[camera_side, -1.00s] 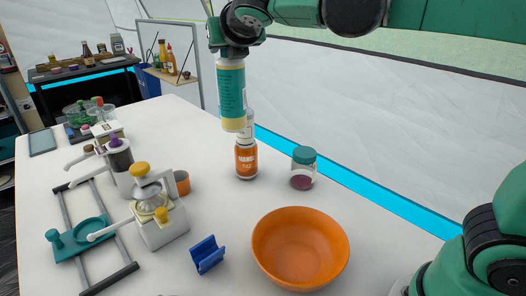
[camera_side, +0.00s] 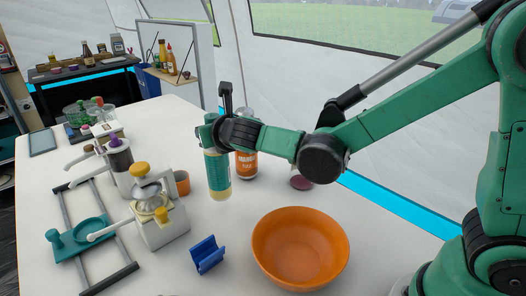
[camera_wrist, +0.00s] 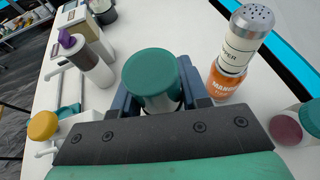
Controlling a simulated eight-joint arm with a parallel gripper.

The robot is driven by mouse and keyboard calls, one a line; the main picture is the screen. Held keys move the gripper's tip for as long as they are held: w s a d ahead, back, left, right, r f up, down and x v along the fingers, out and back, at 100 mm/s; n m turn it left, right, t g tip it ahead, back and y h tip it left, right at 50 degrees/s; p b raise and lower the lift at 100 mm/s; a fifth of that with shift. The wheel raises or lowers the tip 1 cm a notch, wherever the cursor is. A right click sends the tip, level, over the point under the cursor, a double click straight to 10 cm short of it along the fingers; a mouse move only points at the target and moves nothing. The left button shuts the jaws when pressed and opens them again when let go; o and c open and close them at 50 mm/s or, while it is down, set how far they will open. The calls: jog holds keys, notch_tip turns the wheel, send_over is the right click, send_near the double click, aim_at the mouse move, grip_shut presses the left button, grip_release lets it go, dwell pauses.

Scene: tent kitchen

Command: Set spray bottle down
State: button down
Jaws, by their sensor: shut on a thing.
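My gripper (camera_side: 212,132) is shut on the spray bottle (camera_side: 217,172), a tall cylinder with a teal label and a pale base. No trigger shows. The bottle is upright, its base at or just above the white table; I cannot tell whether it touches. In the wrist view, the bottle's round teal cap (camera_wrist: 151,73) sits between my gripper's dark blue fingers (camera_wrist: 155,100); most of its body is hidden below the cap.
An orange-labelled can (camera_side: 246,165) stands close right of the bottle, with a metal-topped shaker (camera_wrist: 245,35) by it. An orange bowl (camera_side: 300,248) is in front, a blue holder (camera_side: 208,255) front left, a juicer (camera_side: 155,215) left. My arm partly hides a jar (camera_side: 301,183).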

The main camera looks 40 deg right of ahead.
aim_at(214, 150)
jog(key=shift+f, duration=2.1)
jog(key=shift+c, duration=2.2)
grip_release()
jog(key=shift+f, duration=0.1)
